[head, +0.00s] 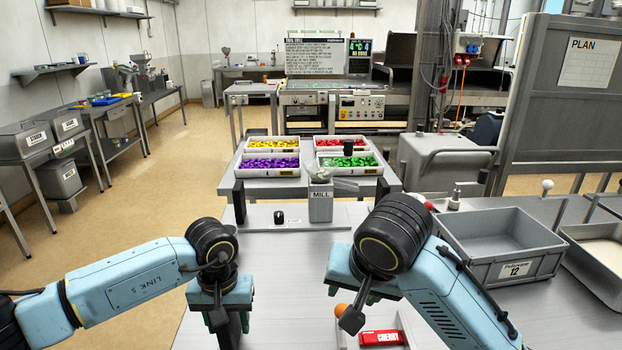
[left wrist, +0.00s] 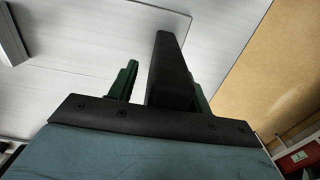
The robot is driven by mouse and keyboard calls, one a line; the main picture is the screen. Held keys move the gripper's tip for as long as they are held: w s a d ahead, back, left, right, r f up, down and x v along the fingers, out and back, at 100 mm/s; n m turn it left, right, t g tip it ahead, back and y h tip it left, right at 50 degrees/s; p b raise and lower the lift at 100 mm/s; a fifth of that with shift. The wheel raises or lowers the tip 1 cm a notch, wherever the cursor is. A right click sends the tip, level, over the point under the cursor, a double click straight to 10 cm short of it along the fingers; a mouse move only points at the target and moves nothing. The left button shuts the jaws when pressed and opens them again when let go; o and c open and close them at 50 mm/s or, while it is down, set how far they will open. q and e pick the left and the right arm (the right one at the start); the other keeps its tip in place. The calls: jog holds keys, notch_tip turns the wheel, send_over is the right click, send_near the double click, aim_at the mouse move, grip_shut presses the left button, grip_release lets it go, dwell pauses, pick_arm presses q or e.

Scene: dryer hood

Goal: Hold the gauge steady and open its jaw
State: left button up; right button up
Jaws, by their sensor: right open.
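My left gripper (left wrist: 160,85) points down in the left wrist view, its green fingers apart. An upright black block (left wrist: 168,65) stands between them, close to the right finger, with a gap beside the left finger. I cannot tell whether this block is part of the gauge. In the head view my left gripper (head: 225,322) is low over the near left of the table, over a dark shape. My right gripper (head: 358,300) is open, its fingers mostly hidden by its wrist. No gauge or jaw is clearly identifiable.
An orange ball (head: 341,310) and a red labelled block (head: 381,338) lie by the right gripper. A grey bin (head: 502,245) stands right. Further back are the mill (head: 320,205), two black posts and trays of coloured pieces (head: 271,167). The table between the arms is clear.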

pick_arm(q)
jog(key=shift+s+f, duration=0.2)
jog(key=shift+f, duration=0.1)
